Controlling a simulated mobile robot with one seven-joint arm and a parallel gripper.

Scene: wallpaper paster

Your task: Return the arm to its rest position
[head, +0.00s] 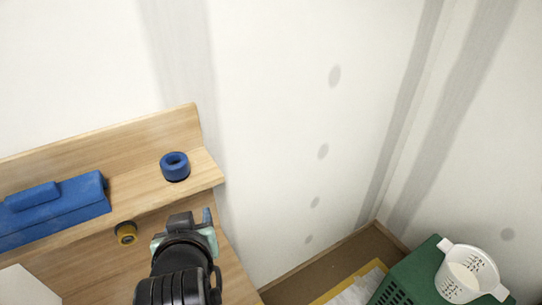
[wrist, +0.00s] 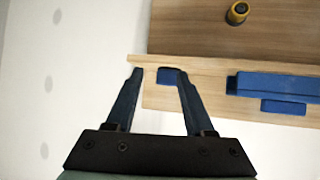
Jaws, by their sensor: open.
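My gripper (head: 195,216) is at the lower middle of the head view, in front of the wooden shelf (head: 209,172) and below its right end. In the wrist view my gripper (wrist: 160,75) shows two dark fingers spread apart with nothing clasped between them. A blue ring-shaped roll (head: 174,166) sits on the shelf near its right end. In the wrist view part of a blue thing (wrist: 170,76), probably this roll, shows beside one fingertip, partly hidden by the finger. I cannot tell their exact distance, but the roll looks apart from my gripper in the head view.
A long blue box (head: 70,207) lies on the shelf at left. A yellow-and-black round item (head: 126,233) is on the lower wooden surface (head: 95,255). A green crate (head: 405,272) bears a white measuring cup (head: 466,270) at lower right. The space before the white wall (head: 290,100) is clear.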

